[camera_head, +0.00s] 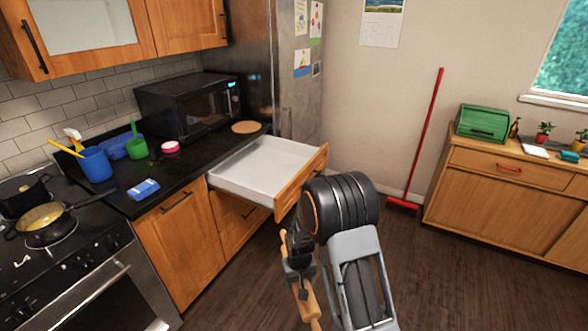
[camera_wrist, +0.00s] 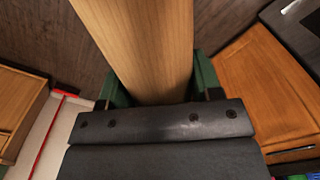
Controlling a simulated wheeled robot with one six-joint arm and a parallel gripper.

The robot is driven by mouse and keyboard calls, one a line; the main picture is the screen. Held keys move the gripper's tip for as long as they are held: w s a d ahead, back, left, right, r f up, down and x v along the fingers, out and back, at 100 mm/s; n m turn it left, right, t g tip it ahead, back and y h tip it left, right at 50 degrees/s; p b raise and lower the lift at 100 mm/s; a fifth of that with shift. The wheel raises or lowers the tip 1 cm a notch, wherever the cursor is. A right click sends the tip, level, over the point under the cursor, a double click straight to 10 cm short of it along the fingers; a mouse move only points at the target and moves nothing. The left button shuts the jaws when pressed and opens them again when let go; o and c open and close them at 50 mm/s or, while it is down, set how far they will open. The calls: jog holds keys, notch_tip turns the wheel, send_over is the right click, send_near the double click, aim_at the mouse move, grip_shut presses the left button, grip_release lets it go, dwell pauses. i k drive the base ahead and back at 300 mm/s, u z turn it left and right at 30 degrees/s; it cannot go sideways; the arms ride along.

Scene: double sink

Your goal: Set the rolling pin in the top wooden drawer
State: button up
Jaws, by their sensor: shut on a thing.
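The wooden rolling pin (camera_head: 309,303) is held in my gripper (camera_head: 297,271), in front of and below the open drawer in the head view. The pin is tilted, with one handle toward the bottom of the picture. In the wrist view the pin (camera_wrist: 140,45) fills the space between the jaws of my gripper (camera_wrist: 150,92). The top wooden drawer (camera_head: 262,168) is pulled out from under the counter; its white inside looks empty.
The counter (camera_head: 185,165) holds a microwave (camera_head: 190,103), a blue cup, a sponge pack and a round wooden board. A stove (camera_head: 60,250) with a pan is at left. A fridge stands behind the drawer. Open floor (camera_head: 450,270) lies to the right, before a wooden sideboard (camera_head: 500,190).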

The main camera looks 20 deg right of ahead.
aim_at(263, 170)
jog(key=z, duration=2.7)
jog(key=k, duration=2.2)
jog(key=u, duration=1.8)
jog(key=i, duration=1.6)
